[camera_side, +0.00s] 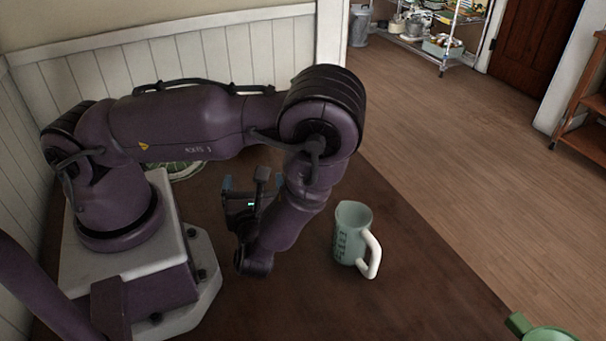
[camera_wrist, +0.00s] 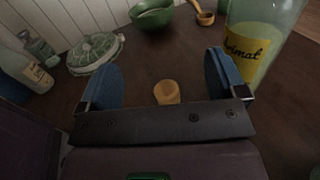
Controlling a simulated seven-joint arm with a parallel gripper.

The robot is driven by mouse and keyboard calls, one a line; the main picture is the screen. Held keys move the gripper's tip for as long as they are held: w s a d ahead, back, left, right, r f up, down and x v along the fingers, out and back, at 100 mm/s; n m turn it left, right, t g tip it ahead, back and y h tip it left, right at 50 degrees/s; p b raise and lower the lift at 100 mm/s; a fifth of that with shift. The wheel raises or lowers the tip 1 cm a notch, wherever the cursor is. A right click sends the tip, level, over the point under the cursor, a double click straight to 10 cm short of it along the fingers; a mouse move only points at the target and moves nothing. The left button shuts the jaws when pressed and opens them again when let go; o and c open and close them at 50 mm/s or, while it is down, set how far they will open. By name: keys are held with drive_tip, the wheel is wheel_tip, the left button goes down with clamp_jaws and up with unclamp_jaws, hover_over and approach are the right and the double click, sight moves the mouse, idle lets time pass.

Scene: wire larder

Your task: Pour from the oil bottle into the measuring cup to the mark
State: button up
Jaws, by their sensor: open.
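The measuring cup (camera_side: 349,232) is pale green with dark marks and a white handle. It stands upright on the brown table, to the right of my gripper (camera_side: 252,183) in the side view. In the wrist view my gripper (camera_wrist: 163,80) is open, its blue fingers apart, with nothing held between them. A clear bottle (camera_wrist: 262,42) with pale green contents and a yellow label stands close by, right of the right finger. Another labelled bottle (camera_wrist: 24,72) stands at the far left. I cannot tell which is the oil bottle. The measuring cup does not show in the wrist view.
A small orange cup (camera_wrist: 167,93) lies beyond the gripper base. A green patterned dish (camera_wrist: 95,54), a green bowl (camera_wrist: 151,14) and an orange scoop (camera_wrist: 203,13) stand further back. A green object (camera_side: 545,332) is cut off at the side view's lower right.

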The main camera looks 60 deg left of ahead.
drive_tip(key=f+m+t+h, duration=0.1)
drive_tip(key=t, duration=0.1)
drive_tip(key=w+f+m+t+h, duration=0.1)
drive_tip(key=m, duration=0.1)
drive_tip(key=w+f+m+t, duration=0.1)
drive_tip(key=m+t, duration=0.1)
drive_tip(key=shift+w+d+f+t+h, duration=0.1)
drive_tip(key=shift+d+f+t+h, duration=0.2)
drive_tip(key=shift+d+h, duration=0.1)
drive_tip(key=w+d+t+h, duration=0.1)
drive_tip(key=w+d+m+t+h, duration=0.1)
drive_tip(key=shift+w+f+h, duration=0.2)
drive_tip(key=shift+f+h, duration=0.1)
drive_tip(key=shift+w+d+t+h, duration=0.3)
drive_tip(key=shift+t, duration=0.1)
drive_tip(key=x, duration=0.7)
drive_tip(key=shift+w+a+r, duration=0.1)
drive_tip(key=shift+w+a, duration=0.05)
drive_tip(key=shift+c, duration=0.4)
clamp_jaws()
